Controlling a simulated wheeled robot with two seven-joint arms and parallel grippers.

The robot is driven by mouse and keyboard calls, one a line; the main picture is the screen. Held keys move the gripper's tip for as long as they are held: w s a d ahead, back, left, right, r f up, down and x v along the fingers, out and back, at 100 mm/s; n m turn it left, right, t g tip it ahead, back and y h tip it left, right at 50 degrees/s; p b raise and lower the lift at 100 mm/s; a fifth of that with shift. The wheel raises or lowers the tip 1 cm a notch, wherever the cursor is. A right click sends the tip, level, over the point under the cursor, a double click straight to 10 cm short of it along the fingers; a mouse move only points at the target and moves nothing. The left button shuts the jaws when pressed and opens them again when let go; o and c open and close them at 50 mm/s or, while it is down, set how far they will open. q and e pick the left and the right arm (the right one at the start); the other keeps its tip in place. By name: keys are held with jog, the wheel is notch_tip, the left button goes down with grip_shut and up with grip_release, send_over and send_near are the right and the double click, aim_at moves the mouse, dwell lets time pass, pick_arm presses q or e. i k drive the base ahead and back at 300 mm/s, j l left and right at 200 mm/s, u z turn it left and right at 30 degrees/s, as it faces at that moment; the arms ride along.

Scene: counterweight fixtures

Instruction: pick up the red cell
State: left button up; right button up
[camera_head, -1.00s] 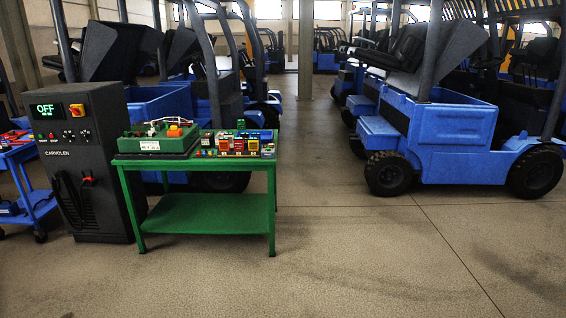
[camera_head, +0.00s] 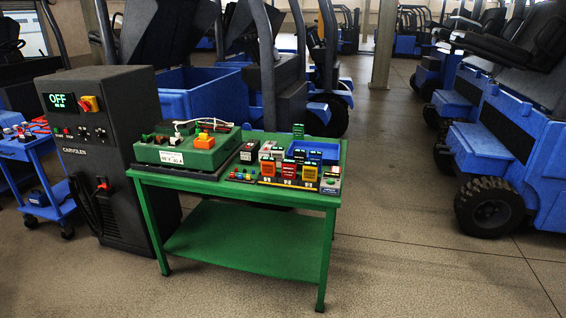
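The red cell (camera_head: 268,166) appears to be the red-fronted block in the row at the front of the green table (camera_head: 240,195). The labels are too small to read. Neither of my grippers is in view.
A green battery case (camera_head: 188,150) with cables and an orange connector is on the table's left part. A blue bin (camera_head: 314,150) is at the back right. A dark charger cabinet (camera_head: 95,140) reading OFF stands left. Floor is clear in front; blue forklifts (camera_head: 500,150) stand right.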

aim_at(289, 167)
jog(key=i+l, duration=0.1)
jog(key=i, duration=0.5)
jog(key=i+l, duration=0.15)
jog(key=i, duration=0.5)
jog(key=i+j+z, duration=0.15)
jog(key=i+j, duration=0.3)
jog(key=i+j+z, duration=0.2)
jog(key=i+j, duration=0.25)
jog(key=i+j+z, duration=0.15)
jog(key=i+j, duration=0.25)
jog(key=j, duration=0.2)
